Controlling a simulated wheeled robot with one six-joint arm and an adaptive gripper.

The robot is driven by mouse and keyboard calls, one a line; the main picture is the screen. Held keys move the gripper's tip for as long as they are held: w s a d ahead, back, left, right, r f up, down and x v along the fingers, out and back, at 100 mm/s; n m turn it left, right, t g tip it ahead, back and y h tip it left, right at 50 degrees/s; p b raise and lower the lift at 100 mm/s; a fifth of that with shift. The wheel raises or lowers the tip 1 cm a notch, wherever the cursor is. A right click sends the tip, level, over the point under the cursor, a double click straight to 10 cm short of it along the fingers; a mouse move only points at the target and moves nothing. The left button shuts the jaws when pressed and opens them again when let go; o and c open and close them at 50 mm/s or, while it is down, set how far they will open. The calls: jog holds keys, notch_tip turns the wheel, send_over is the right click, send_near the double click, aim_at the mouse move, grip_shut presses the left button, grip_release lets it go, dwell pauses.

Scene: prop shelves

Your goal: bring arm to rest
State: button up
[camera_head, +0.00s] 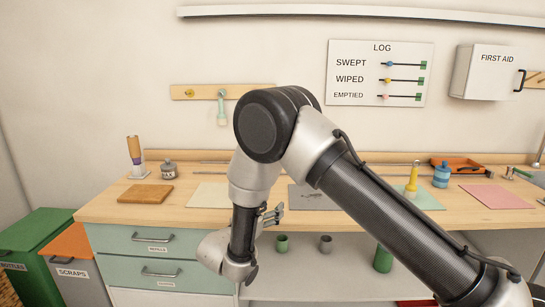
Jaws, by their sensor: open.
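My arm reaches in from the lower right, bends at a dark elbow in the middle of the view, and comes down on the left in front of the bench. My gripper (272,217) is at about the height of the bench's front edge, partly hidden behind my own wrist. Its fingers point to the upper right and are open, with nothing seen between them. It looks apart from the things on the bench, though its distance from the edge is hard to judge.
The wooden bench (100,208) carries a brown board (146,194), a grey jar (169,170), a yellow bottle (412,180), a blue container (441,175) and a pink mat (497,196). Drawers (150,241) are below. Green (38,232) and orange (72,243) bins stand left.

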jog(key=d+r+m+g+h, duration=0.25)
jog(key=d+r+m, duration=0.2)
jog(key=d, duration=0.35)
jog(key=d+r+m+g+h, duration=0.2)
jog(key=d+r+m+g, duration=0.2)
jog(key=d+r, duration=0.3)
jog(key=s+d+r+m+g+y, duration=0.1)
jog(key=s+d+r+m+g, duration=0.25)
jog(key=d, duration=0.45)
jog(key=s+d+r+m+g+y, duration=0.1)
jog(key=s+d+r+m+g, duration=0.2)
jog(key=d, duration=0.5)
jog(key=s+d+r+m+g+y, duration=0.2)
jog(key=s+d+m+y, duration=0.45)
jog(key=s, duration=0.65)
jog(key=s+m+t+y, duration=0.3)
jog(key=s+m+y, duration=0.2)
jog(key=s, duration=0.9)
jog(key=d+m, duration=0.1)
jog(key=m, duration=0.2)
jog(key=shift+s+t, duration=0.2)
jog(key=shift+t, duration=0.2)
